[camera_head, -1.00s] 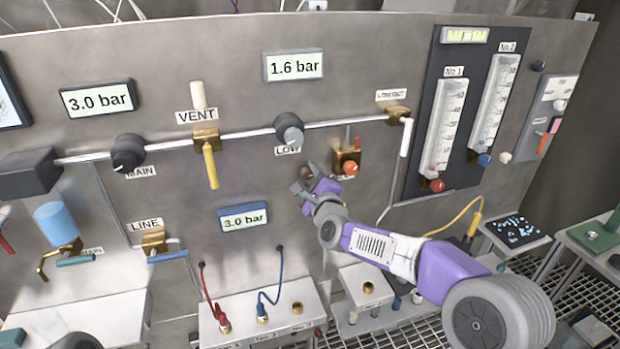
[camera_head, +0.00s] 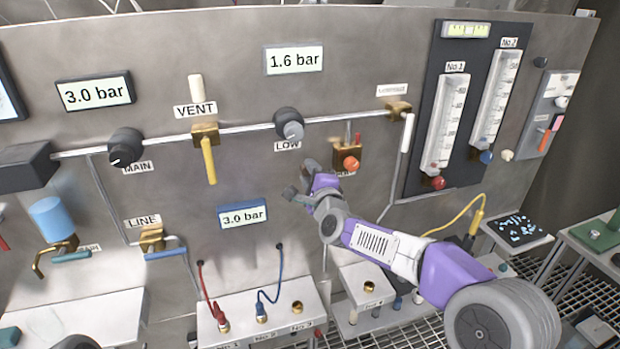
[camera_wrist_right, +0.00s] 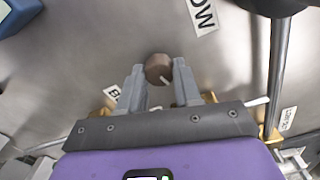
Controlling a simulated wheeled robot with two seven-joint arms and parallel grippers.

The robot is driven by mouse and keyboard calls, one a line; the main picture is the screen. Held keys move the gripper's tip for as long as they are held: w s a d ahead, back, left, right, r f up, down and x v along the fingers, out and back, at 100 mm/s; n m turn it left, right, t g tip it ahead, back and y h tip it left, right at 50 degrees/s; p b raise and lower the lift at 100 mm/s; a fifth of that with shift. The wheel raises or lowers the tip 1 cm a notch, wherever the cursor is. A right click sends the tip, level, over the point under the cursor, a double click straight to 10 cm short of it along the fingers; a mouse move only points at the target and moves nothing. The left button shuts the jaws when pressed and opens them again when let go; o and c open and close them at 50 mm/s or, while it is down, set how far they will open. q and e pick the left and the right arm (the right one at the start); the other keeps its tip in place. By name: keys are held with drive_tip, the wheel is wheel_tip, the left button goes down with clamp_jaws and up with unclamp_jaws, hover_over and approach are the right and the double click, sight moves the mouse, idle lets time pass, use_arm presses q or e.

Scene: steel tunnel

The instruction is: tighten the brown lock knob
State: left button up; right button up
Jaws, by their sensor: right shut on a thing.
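The brown lock knob (camera_wrist_right: 158,69) shows in the right wrist view as a round brown cap with a light index line, close to the steel panel. My right gripper (camera_wrist_right: 159,80) has its two grey fingers on either side of the knob, shut on it. In the head view my right gripper (camera_head: 298,185) reaches the panel below the LOW regulator (camera_head: 289,124). There the knob is mostly hidden by the fingers. My left gripper is not in view.
A brass valve with a red-orange knob (camera_head: 351,163) sits just right of my right gripper. A blue-framed 3.0 bar display (camera_head: 243,216) is to the lower left. A white bench with red and blue leads (camera_head: 262,318) stands below.

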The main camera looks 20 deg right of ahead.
drive_tip(key=n, duration=1.4)
drive_tip(key=shift+r, duration=0.15)
idle(0.4)
drive_tip(key=o, duration=1)
drive_tip(key=shift+o, duration=0.2)
